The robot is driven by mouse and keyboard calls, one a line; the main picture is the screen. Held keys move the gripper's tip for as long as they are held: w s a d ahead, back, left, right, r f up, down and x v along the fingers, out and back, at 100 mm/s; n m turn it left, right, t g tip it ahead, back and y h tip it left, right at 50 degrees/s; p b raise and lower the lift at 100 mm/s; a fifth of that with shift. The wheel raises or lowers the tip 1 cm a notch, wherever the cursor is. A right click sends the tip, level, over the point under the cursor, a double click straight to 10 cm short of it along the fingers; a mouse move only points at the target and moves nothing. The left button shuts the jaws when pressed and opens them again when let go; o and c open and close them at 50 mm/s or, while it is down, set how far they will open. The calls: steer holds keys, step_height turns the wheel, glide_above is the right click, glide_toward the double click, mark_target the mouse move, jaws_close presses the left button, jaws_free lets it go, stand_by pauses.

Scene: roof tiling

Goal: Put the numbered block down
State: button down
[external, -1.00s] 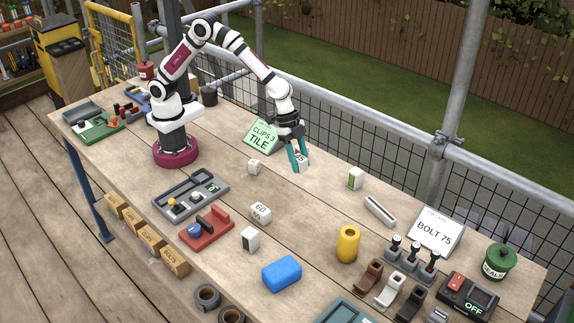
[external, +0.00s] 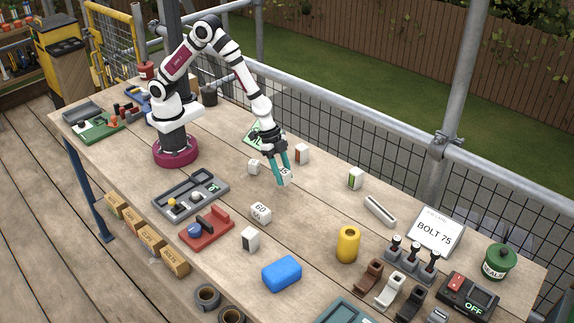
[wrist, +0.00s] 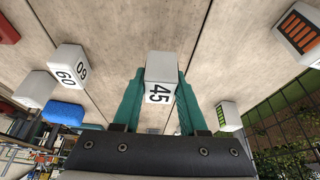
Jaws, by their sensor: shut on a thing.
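In the external view my gripper (external: 281,174) is shut on this block (external: 285,177), low over the middle of the table; I cannot tell whether the block touches the wood. Another white block numbered 60 (external: 260,212) stands on the table nearer the camera, and it also shows at left in the wrist view (wrist: 70,68).
A white block with an orange face (external: 302,154) stands just right of my gripper, and one with a green face (external: 355,178) farther right. A small white block (external: 253,167) is to the left. Bare table (external: 310,215) lies in front.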

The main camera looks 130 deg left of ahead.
steer(key=shift+f, duration=1.85)
steer(key=shift+f, duration=0.1)
steer(key=shift+c, duration=2.2)
jaws_free()
steer(key=v, duration=1.2)
steer(key=s+d+r+m+g+h, duration=0.1)
steer(key=s+d+r+m, duration=0.1)
steer(key=s+d+r, duration=0.5)
steer(key=s+d+r+m+g+y, duration=0.1)
steer(key=s+g, duration=0.1)
steer(key=s, duration=0.7)
steer(key=s+d+r+m+g+y, duration=0.1)
steer(key=s+r+m, duration=0.1)
steer(key=s, duration=0.7)
steer(key=shift+s+d+m+g+y, duration=0.25)
steer(key=shift+m+g+y, duration=0.05)
steer(key=shift+g+y, duration=0.1)
